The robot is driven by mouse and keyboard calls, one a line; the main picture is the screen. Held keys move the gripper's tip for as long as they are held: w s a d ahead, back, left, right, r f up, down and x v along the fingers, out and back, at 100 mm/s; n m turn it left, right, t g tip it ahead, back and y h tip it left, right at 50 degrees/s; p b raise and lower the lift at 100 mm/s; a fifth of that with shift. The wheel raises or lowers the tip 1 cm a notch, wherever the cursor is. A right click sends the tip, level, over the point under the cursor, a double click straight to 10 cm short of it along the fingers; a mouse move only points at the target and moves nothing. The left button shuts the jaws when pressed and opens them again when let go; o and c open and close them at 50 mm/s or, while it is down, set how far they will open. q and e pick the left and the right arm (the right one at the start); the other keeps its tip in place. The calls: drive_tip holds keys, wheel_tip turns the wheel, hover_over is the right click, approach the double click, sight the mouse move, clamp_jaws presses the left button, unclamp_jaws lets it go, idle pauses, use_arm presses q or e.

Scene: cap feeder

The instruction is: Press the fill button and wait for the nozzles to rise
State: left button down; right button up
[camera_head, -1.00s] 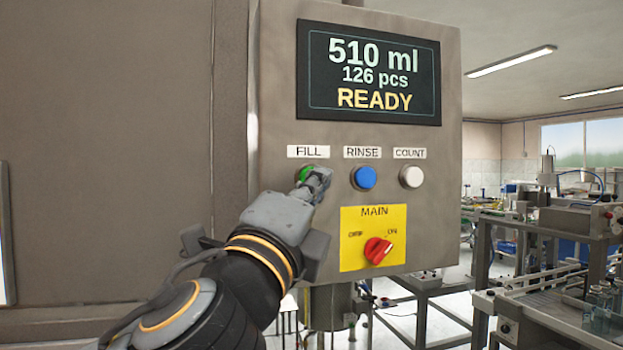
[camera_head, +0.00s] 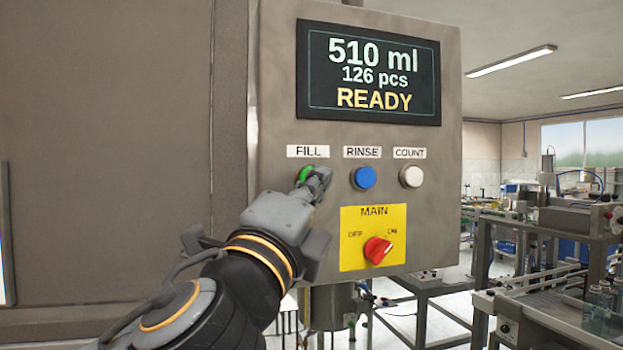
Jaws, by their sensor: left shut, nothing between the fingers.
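The green fill button (camera_head: 304,174) sits under the FILL label on the grey control panel (camera_head: 276,90). My left gripper (camera_head: 319,181) is shut and empty, its fingertips at the button and covering its lower right part. I cannot tell whether they touch it or how far the button is pressed. The display (camera_head: 369,73) reads 510 ml, 126 pcs and READY. The nozzles are not in view. My right gripper is not in view.
To the right of the fill button are a blue RINSE button (camera_head: 364,177) and a white COUNT button (camera_head: 411,176). A red MAIN switch (camera_head: 378,250) on a yellow plate is below. Machine frames and bottles (camera_head: 601,300) stand at the right.

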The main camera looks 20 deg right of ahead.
use_arm(q)
drive_tip(key=shift+w, duration=0.1)
drive_tip(key=shift+w, duration=0.35)
drive_tip(key=shift+w, duration=0.45)
idle(0.7)
drive_tip(key=shift+s, duration=0.1)
drive_tip(key=shift+s+b, duration=0.3)
drive_tip(key=shift+s, duration=0.45)
drive_tip(key=shift+s, duration=0.1)
drive_tip(key=shift+s+b, duration=0.6)
drive_tip(key=shift+s, duration=1.85)
